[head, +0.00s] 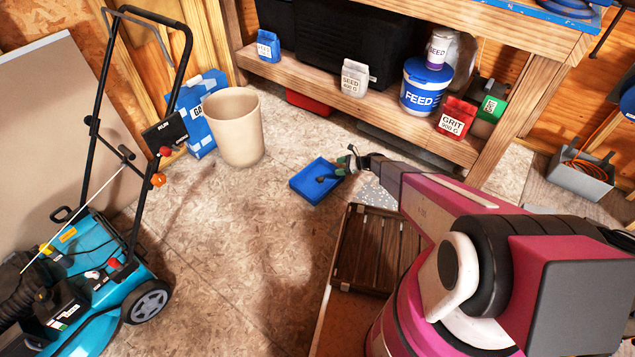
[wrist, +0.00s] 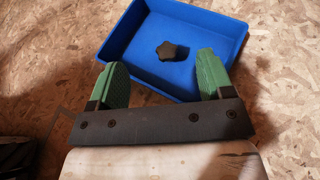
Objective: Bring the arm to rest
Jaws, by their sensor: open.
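My gripper (head: 346,164) is at the end of my outstretched arm, low at the right side of a small blue tray (head: 303,186) on the floor. In the wrist view my gripper (wrist: 159,62) has its two green fingers wide apart with nothing between them. The blue tray (wrist: 226,18) lies ahead of and partly beneath the fingers. A dark star-shaped knob (wrist: 172,50) lies inside the tray, apart from both fingers. In the head view a dark shape shows in the tray beside the gripper, too small to tell clearly.
A teal mower (head: 95,290) stands at the left. A beige bin (head: 235,130) stands behind the tray. A wooden shelf (head: 300,72) bears feed, seed and grit containers. A slatted wooden piece (head: 375,250) lies beside my arm. The floor (head: 240,240) between mower and tray is clear.

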